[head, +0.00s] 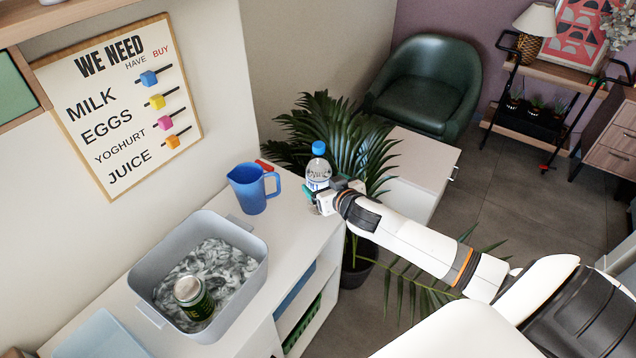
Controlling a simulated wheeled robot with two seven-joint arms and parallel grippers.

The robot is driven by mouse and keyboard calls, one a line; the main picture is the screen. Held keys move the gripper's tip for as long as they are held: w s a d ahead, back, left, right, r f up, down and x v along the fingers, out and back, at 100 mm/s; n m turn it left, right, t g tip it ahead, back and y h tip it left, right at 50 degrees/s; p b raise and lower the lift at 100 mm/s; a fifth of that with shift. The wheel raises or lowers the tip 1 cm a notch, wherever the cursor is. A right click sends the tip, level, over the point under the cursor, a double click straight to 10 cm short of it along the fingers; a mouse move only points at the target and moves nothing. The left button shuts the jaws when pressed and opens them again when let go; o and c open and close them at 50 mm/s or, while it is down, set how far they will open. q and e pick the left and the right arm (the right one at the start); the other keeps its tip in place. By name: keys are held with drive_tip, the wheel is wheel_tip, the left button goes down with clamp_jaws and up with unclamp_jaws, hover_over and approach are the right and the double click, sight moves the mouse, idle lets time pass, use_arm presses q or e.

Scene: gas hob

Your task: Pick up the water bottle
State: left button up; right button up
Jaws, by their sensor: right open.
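The water bottle (318,172) is clear with a blue cap and a blue-white label. It stands upright near the far right end of the white counter (290,227). My right gripper (317,198) is at the lower part of the bottle, with its arm coming in from the right. The gripper is open, its fingers close around the bottle's lower part. The gripper hides part of the bottle's lower side, and I cannot tell whether the fingers touch it. My left gripper does not show.
A blue jug (250,190) stands just left of the bottle, with a small red item (264,165) behind it. A grey tub (160,318) with ice and a can (192,297) is nearer. A potted plant (340,135) stands behind the bottle.

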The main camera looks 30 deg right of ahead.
drive_tip(key=shift+w+d+p, duration=0.15)
drive_tip(key=shift+w+p, duration=0.15)
drive_tip(key=shift+w, duration=0.3)
drive_tip(key=x, duration=0.4)
drive_tip(key=shift+w+d+p, duration=0.15)
drive_tip(key=shift+p, duration=0.25)
drive_tip(key=c, duration=1.4)
drive_tip(key=shift+r, duration=0.1)
drive_tip(key=shift+c, duration=0.4)
